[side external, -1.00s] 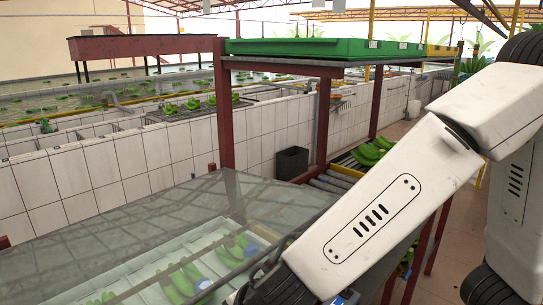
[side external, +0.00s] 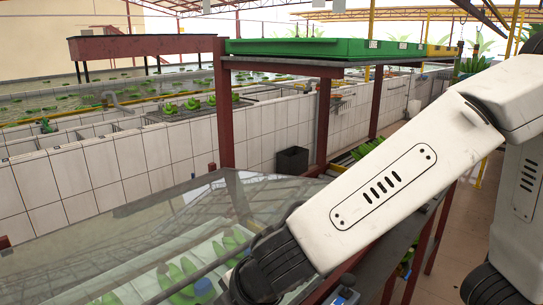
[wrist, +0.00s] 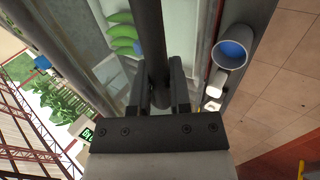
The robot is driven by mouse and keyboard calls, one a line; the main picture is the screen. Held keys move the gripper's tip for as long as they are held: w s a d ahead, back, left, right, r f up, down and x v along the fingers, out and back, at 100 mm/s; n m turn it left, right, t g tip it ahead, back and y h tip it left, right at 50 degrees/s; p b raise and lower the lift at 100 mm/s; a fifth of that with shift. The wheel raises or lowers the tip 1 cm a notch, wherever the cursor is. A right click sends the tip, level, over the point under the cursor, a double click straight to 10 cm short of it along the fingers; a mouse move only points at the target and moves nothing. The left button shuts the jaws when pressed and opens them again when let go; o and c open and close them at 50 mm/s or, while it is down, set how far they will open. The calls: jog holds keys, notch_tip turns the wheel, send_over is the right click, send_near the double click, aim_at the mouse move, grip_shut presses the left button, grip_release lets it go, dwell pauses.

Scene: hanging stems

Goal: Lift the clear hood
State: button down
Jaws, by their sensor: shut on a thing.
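The clear hood (side external: 95,245) is a large see-through sheet at the lower left of the side view, sloping over a pale tray of green bananas (side external: 180,280). In the wrist view, my gripper (wrist: 160,85) has its two dark fingers on either side of a dark round bar (wrist: 148,25), and is shut on it. The bar looks like the hood's handle. In the side view, my wrist covers the hood's near right part, and my fingers are hidden. Green bananas also show beside the bar in the wrist view (wrist: 122,35).
A green-topped rack (side external: 300,47) with dark red posts stands behind the hood. A tiled wall (side external: 100,170) runs along the back, with a dark bin (side external: 292,160) before it. A pale cup-like fitting with a blue inside (wrist: 232,52) is right of my fingers. Tiled floor lies beyond.

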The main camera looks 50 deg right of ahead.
jog(key=shift+w+r, duration=0.25)
jog(key=shift+r, duration=1.15)
jog(key=shift+w+r, duration=0.2)
jog(key=shift+r, duration=1.15)
notch_tip(320, 180, up, 8)
jog(key=w, duration=0.2)
jog(key=shift+w+f, duration=0.15)
jog(key=shift+w, duration=0.1)
jog(key=w+r, duration=0.3)
jog(key=r, duration=0.4)
jog(key=shift+w+r, duration=0.15)
jog(key=shift+w, duration=0.15)
jog(key=shift+r, duration=0.1)
